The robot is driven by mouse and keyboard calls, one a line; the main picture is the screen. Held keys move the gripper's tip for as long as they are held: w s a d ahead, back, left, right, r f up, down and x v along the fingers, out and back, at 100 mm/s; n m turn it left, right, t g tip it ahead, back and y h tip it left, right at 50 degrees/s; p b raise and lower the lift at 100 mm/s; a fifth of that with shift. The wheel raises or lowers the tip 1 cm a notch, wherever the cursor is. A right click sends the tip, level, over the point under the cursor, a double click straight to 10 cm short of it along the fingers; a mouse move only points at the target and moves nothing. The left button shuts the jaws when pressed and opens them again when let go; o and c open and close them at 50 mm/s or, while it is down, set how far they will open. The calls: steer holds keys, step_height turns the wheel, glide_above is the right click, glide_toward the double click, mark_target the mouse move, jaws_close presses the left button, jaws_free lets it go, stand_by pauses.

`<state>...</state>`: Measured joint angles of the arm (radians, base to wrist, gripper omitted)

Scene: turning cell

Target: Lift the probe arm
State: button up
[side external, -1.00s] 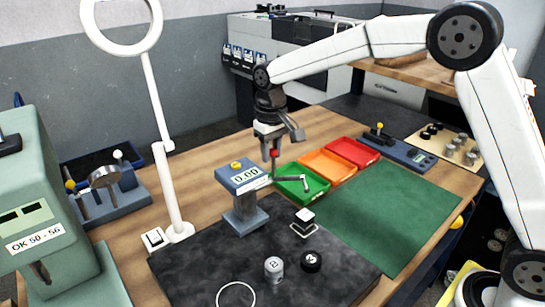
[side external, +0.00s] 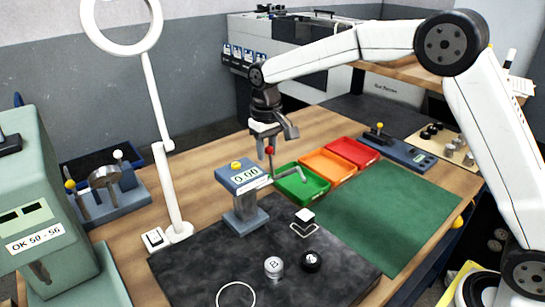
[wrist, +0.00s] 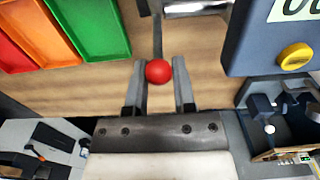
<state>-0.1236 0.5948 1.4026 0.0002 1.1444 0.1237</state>
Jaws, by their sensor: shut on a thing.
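The gauge (side external: 240,180) is a blue-grey stand with a display reading 0.00 and a yellow button. Its thin metal probe arm (side external: 285,175) reaches out to the right at a slant, over the near edge of the green tray. A red ball knob (side external: 269,150) stands above the arm on a stem. My gripper (side external: 269,147) comes down from above and is shut on the knob. In the wrist view the red knob (wrist: 159,72) sits between both fingers, and part of the metal arm (wrist: 195,7) shows at the top edge.
A lamp post (side external: 170,190) stands left of the gauge.

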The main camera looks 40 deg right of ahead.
steer(key=o, duration=0.5)
steer(key=shift+c, duration=0.2)
steer(key=shift+r, duration=4.55)
steer(key=s+d+f+t, duration=0.1)
steer(key=s+d+f, duration=0.2)
steer(key=s+f, duration=0.5)
steer(key=s+d+f+t, duration=0.1)
steer(key=s+d+f, duration=0.2)
steer(key=s+f, duration=0.6)
steer(key=s, duration=0.7)
steer(key=shift+d+t, duration=0.25)
steer(key=shift+t, duration=0.05)
